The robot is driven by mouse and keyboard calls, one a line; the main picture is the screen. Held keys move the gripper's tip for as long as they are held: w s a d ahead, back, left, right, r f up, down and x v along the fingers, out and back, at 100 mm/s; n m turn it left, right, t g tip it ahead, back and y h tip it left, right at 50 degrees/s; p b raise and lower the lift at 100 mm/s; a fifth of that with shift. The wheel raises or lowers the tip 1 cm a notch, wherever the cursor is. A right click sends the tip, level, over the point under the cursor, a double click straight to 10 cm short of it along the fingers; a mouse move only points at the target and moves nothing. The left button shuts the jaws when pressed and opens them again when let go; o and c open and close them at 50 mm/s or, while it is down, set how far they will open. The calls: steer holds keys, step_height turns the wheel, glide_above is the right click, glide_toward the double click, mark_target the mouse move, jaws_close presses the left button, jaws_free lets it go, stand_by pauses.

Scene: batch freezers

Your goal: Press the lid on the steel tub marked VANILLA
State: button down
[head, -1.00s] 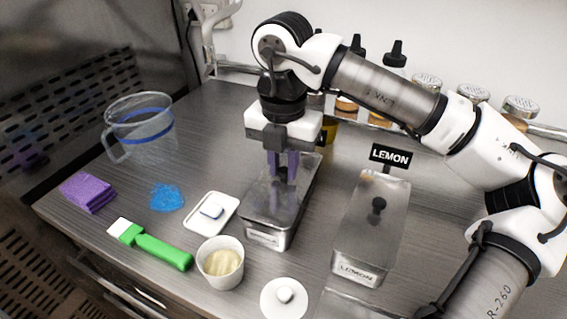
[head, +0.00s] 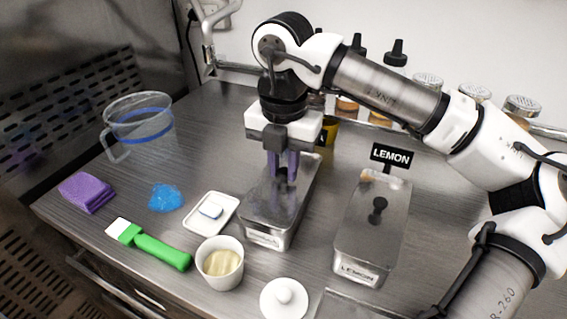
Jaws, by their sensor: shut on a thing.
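A steel tub (head: 268,239) stands in the middle of the counter; the label on its front is too small to read, and a dark sign behind it is mostly hidden by my gripper. A steel lid (head: 268,200) lies over the tub's top and looks about level; I cannot tell whether it is fully seated. My gripper (head: 284,178) points straight down over the lid, its purple fingers shut at the lid's middle, where the knob is hidden between them.
A LEMON tub (head: 358,268) with a black-knobbed lid stands to the right. In front are a cream-filled cup (head: 220,263), a white round lid (head: 284,299) and a small white tray (head: 196,226). A green-handled brush (head: 160,250), blue heap (head: 166,197), purple cloth (head: 86,192) and clear jug (head: 140,128) lie left.

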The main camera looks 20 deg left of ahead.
stand_by(0.6)
stand_by(0.3)
steer(key=c, duration=1.2)
jaws_free()
steer(key=shift+o, duration=0.4)
steer(key=o, duration=0.4)
steer(key=shift+r+p, duration=1.95)
steer(key=shift+r, duration=1.55)
